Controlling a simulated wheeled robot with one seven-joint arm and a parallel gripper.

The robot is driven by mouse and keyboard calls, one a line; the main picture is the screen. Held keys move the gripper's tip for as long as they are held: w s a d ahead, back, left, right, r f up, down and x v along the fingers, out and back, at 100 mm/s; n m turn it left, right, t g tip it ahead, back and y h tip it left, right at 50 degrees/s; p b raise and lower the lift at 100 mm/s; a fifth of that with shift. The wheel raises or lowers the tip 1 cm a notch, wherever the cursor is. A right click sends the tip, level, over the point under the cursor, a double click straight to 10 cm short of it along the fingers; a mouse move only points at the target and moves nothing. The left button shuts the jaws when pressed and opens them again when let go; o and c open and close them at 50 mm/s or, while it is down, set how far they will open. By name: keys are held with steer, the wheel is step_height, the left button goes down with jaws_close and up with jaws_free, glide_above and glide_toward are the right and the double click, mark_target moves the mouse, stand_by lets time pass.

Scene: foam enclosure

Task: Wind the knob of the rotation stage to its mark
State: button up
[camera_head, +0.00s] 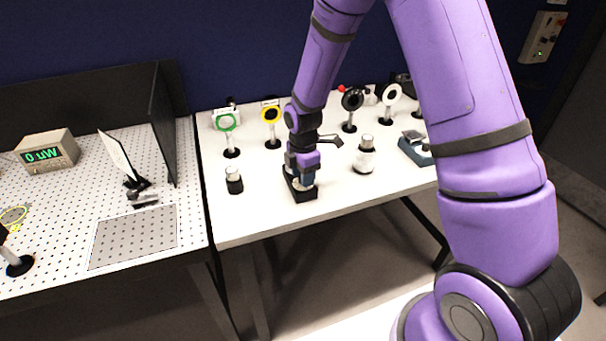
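A small black-based device (303,196), which looks like the rotation stage, sits near the front edge of the white table. My gripper (301,180) points down right over it and covers most of its top. A bit of pale metal shows between the gripper and the base. The knob and its mark cannot be made out. The fingers are too small and too hidden to tell whether they are open or shut, or whether they touch the knob.
A perforated bench with a dark panel (163,120) adjoins left.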

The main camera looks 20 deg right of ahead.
steer(key=c, duration=0.6)
steer(key=shift+c, duration=0.2)
